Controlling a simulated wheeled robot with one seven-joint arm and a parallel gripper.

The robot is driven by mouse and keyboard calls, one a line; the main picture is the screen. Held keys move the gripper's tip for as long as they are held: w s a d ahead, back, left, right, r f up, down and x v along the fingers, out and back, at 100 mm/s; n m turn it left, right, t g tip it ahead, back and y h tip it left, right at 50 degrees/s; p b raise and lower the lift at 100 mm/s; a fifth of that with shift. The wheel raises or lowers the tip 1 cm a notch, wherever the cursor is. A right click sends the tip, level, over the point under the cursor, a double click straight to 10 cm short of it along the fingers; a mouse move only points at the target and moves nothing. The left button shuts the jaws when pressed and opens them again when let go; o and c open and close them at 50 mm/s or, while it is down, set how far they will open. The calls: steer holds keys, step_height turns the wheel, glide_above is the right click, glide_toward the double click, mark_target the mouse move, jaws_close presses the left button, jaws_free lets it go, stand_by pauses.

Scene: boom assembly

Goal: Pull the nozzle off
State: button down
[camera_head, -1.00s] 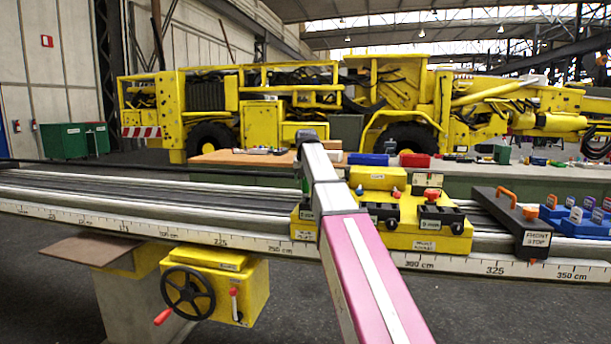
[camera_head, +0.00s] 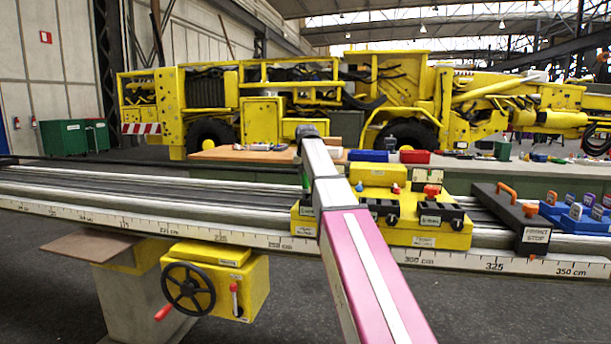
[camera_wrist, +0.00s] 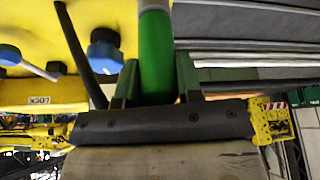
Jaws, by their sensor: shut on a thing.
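My gripper (camera_wrist: 157,62) has its two dark green fingers shut on a bright green cylinder (camera_wrist: 156,45) in the wrist view. The cylinder looks like the nozzle, but I cannot tell for sure. A pale grey part (camera_wrist: 154,5) adjoins its upper end at the picture's top edge. Whether the cylinder is seated on something is hidden. In the head view, my arm reaches to the yellow carriage (camera_head: 425,240) on the rail and hides most of the gripper. A bit of green (camera_head: 306,178) shows at the arm's far end.
In the wrist view, a blue knob (camera_wrist: 105,50) and a dark bar (camera_wrist: 76,45) lie left of the fingers. In the head view, a black front stop (camera_head: 520,222) with an orange handle sits right on the long rail (camera_head: 130,195). Blue holders (camera_head: 585,222) stand beyond it.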

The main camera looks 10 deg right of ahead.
steer(key=shift+r, duration=0.15)
steer(key=shift+r, duration=2.2)
